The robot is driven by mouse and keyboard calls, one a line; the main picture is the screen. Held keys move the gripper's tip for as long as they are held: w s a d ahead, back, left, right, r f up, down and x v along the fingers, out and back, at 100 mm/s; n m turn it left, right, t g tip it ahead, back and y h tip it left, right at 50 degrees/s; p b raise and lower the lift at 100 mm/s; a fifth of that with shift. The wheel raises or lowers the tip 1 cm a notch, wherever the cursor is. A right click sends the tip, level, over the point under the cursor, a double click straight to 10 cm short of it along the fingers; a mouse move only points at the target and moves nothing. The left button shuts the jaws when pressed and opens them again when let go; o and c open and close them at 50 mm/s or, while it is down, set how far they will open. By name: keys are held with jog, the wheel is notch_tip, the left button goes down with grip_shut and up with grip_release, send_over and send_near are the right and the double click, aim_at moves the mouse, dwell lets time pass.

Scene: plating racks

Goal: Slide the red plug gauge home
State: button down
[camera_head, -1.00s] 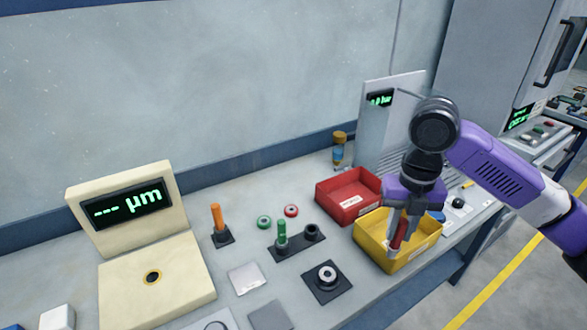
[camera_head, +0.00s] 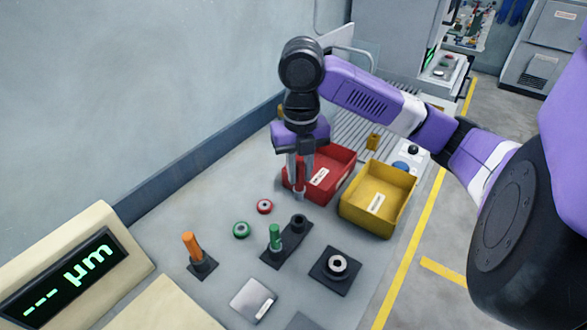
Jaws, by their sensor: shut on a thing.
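My gripper (camera_head: 299,192) points down and is shut on the red plug gauge (camera_head: 300,174), which shows upright between the fingers. They hang in front of the red bin's left end, above and behind the black two-socket stand (camera_head: 286,243). The gauge's lower end is hard to make out against the fingers and bin. The stand's near socket holds a green plug gauge (camera_head: 275,236). Its far socket (camera_head: 298,221) looks empty, and the gripper appears apart from it.
The red bin (camera_head: 338,183) and yellow bin (camera_head: 366,225) stand to the right. An orange-handled pin (camera_head: 193,246) on a base, a green ring (camera_head: 241,230), a red ring (camera_head: 265,206) and a black block with a metal ring (camera_head: 336,266) lie around the stand. A µm gauge display (camera_head: 62,277) is left.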

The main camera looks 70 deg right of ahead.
aim_at(299, 184)
notch_tip(299, 184, down, 8)
jog(key=b, duration=0.7)
jog(key=shift+f+b, duration=0.25)
jog(key=shift+b, duration=0.15)
jog(key=shift+f+b, duration=1.65)
jog(key=shift+f, duration=0.1)
dwell(1.0)
jog(key=c, duration=1.2)
grip_release()
jog(key=shift+o, duration=0.2)
jog(key=shift+r, duration=0.1)
jog(key=shift+r+p, duration=0.3)
jog(key=shift+r, duration=3.55)
